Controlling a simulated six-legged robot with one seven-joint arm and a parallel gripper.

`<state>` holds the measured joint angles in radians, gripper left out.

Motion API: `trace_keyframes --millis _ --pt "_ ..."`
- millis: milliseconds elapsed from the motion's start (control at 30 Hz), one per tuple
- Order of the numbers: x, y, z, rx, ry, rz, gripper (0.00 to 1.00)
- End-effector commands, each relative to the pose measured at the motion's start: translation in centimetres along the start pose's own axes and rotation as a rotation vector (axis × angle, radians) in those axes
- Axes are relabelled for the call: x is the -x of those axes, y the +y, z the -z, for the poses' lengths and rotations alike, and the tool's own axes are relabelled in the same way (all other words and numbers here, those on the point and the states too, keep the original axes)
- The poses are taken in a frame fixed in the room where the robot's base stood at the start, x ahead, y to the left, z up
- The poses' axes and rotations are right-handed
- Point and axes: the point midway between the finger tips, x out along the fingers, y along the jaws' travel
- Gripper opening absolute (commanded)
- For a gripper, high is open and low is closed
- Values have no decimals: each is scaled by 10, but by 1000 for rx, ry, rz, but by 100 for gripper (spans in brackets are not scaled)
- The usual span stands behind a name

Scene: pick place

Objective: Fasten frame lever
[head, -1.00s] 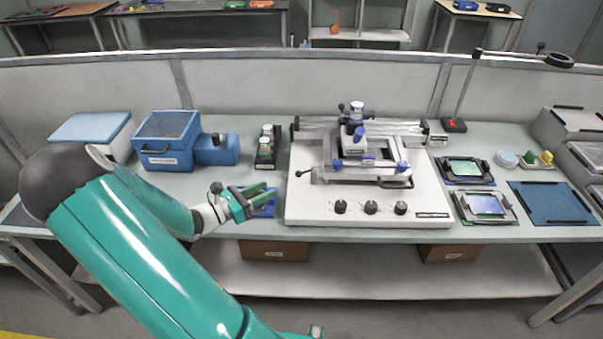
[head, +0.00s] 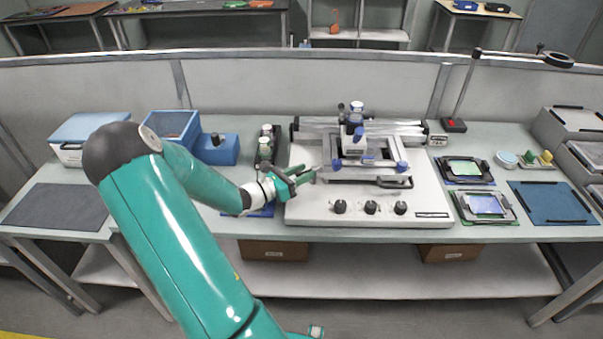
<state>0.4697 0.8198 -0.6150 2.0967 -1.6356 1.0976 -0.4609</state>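A white machine (head: 318,212) stands mid-bench, with a grey metal frame (head: 372,173) and blue clamp knobs on top. A black curved handle (head: 396,183) sits at the frame's front edge. A small black-knobbed lever at the frame's left side shows earlier; my gripper now covers its place. My gripper (head: 303,173) has green fingers pointing right at the machine's left edge, close to that lever. The fingers look apart. I cannot tell whether they touch the lever or have it between them.
Three dark knobs (head: 371,207) line the machine's front. Two framed plates (head: 465,170) and a blue mat (head: 554,203) lie at right. A black rack with bottles (head: 266,150) and a blue box (head: 218,148) stand at left. A stand arm (head: 466,90) rises behind.

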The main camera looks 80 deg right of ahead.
Motion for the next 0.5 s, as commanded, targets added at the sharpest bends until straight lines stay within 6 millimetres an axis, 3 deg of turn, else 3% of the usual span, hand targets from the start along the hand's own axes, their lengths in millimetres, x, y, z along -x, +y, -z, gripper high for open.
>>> trace_keyframes --millis 133,333,500 --pt "0 0 0 0 0 0 38" --pt "0 0 0 0 0 0 0" --pt "1 0 0 -1 1 4 0"
